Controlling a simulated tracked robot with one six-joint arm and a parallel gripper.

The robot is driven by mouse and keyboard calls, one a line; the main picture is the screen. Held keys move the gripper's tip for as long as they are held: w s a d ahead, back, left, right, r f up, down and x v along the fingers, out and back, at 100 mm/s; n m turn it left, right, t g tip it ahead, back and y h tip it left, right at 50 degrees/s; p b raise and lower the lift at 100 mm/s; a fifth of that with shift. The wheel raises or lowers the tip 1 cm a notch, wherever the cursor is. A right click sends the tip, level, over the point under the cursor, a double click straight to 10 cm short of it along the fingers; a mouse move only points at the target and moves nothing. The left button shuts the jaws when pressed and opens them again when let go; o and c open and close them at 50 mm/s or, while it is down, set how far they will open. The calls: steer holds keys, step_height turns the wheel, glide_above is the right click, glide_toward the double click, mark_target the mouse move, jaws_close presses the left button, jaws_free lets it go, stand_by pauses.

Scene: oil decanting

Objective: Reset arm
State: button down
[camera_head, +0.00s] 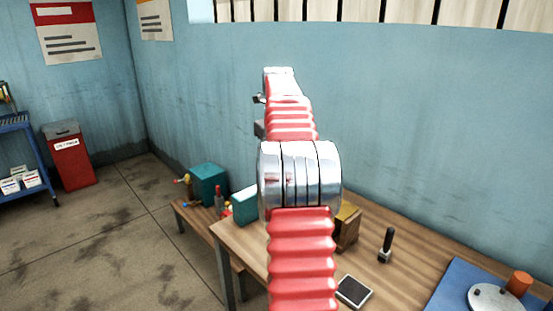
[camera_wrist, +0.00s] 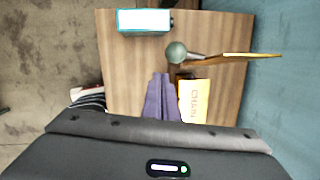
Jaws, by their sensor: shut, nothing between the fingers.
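My gripper (camera_wrist: 162,77) shows in the wrist view as two greyish-purple fingers side by side, closed together and empty. It points at the wooden table (camera_wrist: 125,75), with a yellow box (camera_wrist: 195,101) with lettering just right of the fingertips. I cannot tell how high the fingers are above the table. In the head view my red and silver arm stretches away toward the blue wall. The fingers cannot be made out there.
The table (camera_head: 245,243) holds a teal box (camera_head: 245,206), a dark-handled tool (camera_head: 387,245), a tablet (camera_head: 354,291) and a blue mat (camera_head: 450,284) with an orange cylinder (camera_head: 519,283). A low bench (camera_head: 190,222) stands left. A red bin (camera_head: 71,163) stands farther back. The floor between is clear.

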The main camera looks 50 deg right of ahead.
stand_by(0.4)
steer(key=s+a+r+n+t, duration=0.1)
steer(key=a+r+n, duration=0.1)
steer(key=a+n, duration=1.05)
steer(key=s+a+r+n+t, duration=0.15)
steer(key=a+n, duration=0.55)
steer(key=a, duration=1.1)
steer(key=s+a+f+n, duration=0.3)
steer(key=s+a+n, duration=0.2)
steer(key=a+n, duration=0.1)
steer(key=s+a+f+n+t+y, duration=0.1)
steer(key=s+a+f+n, duration=0.2)
steer(key=s+a+n, duration=0.2)
steer(key=s+a+f+n+y, duration=0.1)
steer(key=s+a+f+n, duration=0.3)
steer(key=s+a+n, duration=0.2)
steer(key=a+n, duration=0.2)
steer(key=shift+a+n, duration=0.35)
steer(key=shift+a, duration=0.05)
steer(key=shift+s+f, duration=0.1)
